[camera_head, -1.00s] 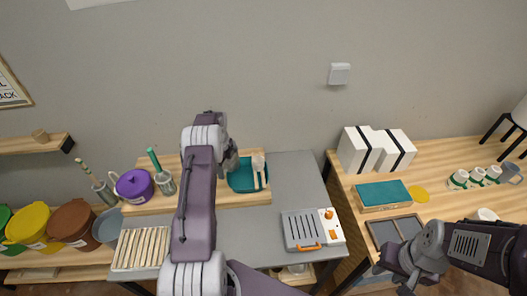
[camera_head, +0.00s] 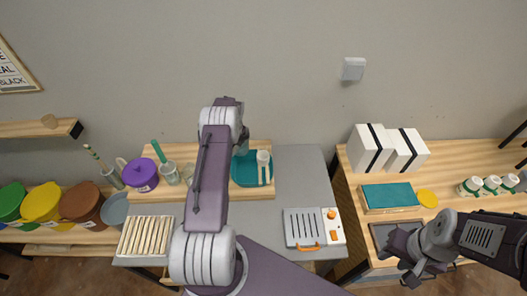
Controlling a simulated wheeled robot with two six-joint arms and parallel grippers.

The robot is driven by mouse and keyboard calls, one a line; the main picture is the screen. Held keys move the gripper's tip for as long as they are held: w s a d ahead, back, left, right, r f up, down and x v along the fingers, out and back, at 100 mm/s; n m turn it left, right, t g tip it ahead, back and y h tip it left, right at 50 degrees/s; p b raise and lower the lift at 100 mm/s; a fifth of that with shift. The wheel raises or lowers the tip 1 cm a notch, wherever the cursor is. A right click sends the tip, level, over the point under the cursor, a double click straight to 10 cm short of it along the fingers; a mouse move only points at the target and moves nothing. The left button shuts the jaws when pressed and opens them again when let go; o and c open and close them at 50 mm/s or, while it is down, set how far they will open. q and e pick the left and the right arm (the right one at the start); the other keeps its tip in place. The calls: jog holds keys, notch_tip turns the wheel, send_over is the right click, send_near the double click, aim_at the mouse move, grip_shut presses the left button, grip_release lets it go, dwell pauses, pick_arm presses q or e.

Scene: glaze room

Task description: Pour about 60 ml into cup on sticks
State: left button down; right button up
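The slatted rack of pale wooden sticks (camera_head: 136,241) lies at the front left of the grey worktop. No cup shows on the visible sticks; my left arm passes just right of them. A clear glass (camera_head: 188,174) stands on the wooden board behind, partly hidden by that arm. My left gripper (camera_head: 243,142) is at the far end of the arm, above the teal tray, mostly hidden behind my own wrist; its fingers cannot be made out. My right gripper (camera_head: 415,277) hangs at the right table's front edge by the dark tray; its finger opening is unclear.
A teal tray (camera_head: 240,180) holds a white-headed tool (camera_head: 264,160). A purple pot (camera_head: 142,176) and tool holders stand left. A grey-white device (camera_head: 303,228) sits front right. The right table (camera_head: 352,191) bears white boxes (camera_head: 367,148), a teal block (camera_head: 390,194) and small bottles (camera_head: 470,186).

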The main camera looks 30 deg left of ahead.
pick_arm(q)
jog(key=d+r+y+b, duration=0.1)
jog(key=y+b, duration=0.2)
jog(key=b, duration=0.3)
jog(key=d+r+y+b, duration=0.1)
jog(key=y+b, duration=0.3)
jog(key=b, duration=0.2)
jog(key=d+r+y+b, duration=0.1)
jog(key=y+b, duration=0.3)
jog(key=b, duration=0.2)
jog(key=shift+s+d+r, duration=0.1)
jog(key=shift+s+d, duration=0.1)
jog(key=shift+d+r+y+b, duration=0.1)
jog(key=shift+r+y+b, duration=0.4)
jog(key=shift+y+b, duration=0.85)
jog(key=shift+r+h, duration=0.1)
jog(key=shift+h, duration=0.25)
jog(key=shift+d+r+y+b, duration=0.3)
jog(key=shift+r+y+b, duration=0.2)
jog(key=shift+y+b, duration=0.45)
dwell(1.9)
